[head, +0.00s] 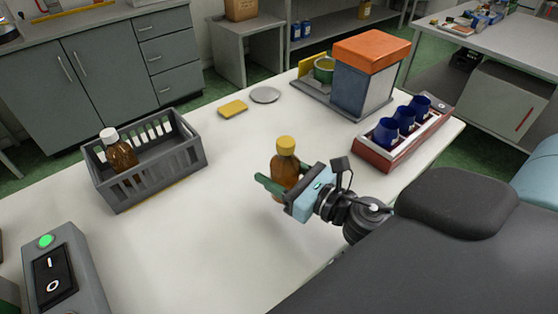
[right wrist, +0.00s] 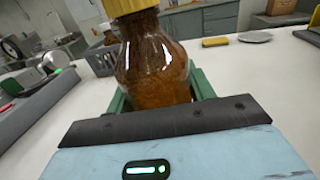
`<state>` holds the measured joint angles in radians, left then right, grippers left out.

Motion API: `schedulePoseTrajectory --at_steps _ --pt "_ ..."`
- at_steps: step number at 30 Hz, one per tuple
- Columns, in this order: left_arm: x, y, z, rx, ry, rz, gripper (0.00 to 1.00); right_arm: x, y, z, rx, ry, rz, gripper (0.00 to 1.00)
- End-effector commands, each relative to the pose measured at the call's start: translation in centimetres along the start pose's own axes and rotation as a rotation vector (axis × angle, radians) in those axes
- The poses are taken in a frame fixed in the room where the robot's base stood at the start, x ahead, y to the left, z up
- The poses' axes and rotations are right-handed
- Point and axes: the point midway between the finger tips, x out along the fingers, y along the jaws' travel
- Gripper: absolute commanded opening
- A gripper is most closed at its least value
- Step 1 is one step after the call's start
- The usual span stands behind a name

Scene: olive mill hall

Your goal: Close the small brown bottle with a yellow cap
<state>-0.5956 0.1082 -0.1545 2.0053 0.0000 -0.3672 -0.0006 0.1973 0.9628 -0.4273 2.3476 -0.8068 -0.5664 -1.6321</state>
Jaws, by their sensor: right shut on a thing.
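A small brown bottle (head: 285,177) with a yellow cap (head: 286,145) on its top stands upright at the middle of the white table. My right gripper (head: 277,188) is shut around the bottle's body, with the green fingers on both sides. In the right wrist view the brown bottle (right wrist: 153,65) fills the middle, and part of the yellow cap (right wrist: 130,6) shows at the top edge. I cannot tell how tightly the cap sits, or whether the bottle's base touches the table. My left gripper is not in view.
A grey crate (head: 175,172) at left holds a brown bottle with a white cap (head: 119,149). A red tray (head: 395,150) with several blue cups is at right. An orange-topped machine (head: 365,75), yellow sponge (head: 233,109) and grey disc (head: 265,95) stand behind. A switch box (head: 75,265) is front left.

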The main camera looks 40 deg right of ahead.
Motion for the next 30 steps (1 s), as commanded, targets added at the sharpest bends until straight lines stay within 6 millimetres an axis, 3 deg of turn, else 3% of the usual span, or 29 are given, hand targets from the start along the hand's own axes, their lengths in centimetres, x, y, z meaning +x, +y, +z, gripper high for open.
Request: schedulePoseTrajectory --at_steps 3,9,22,26,30 --pt "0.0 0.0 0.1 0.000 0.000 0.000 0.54 1.7 -2.2 -0.1 -0.004 -0.004 -0.002 0.00" --pt "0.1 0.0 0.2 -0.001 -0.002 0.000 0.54 3.4 -4.3 -0.4 -0.001 -0.003 -0.001 0.00" --pt "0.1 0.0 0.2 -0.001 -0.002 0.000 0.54 3.7 -4.7 -0.5 0.000 -0.002 0.001 0.00" --pt "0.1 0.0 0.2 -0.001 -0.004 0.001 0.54 4.4 -5.7 -0.6 -0.001 -0.003 -0.002 0.00" --pt "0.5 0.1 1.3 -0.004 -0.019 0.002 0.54 4.3 -5.6 -3.1 0.006 0.004 -0.002 0.00"
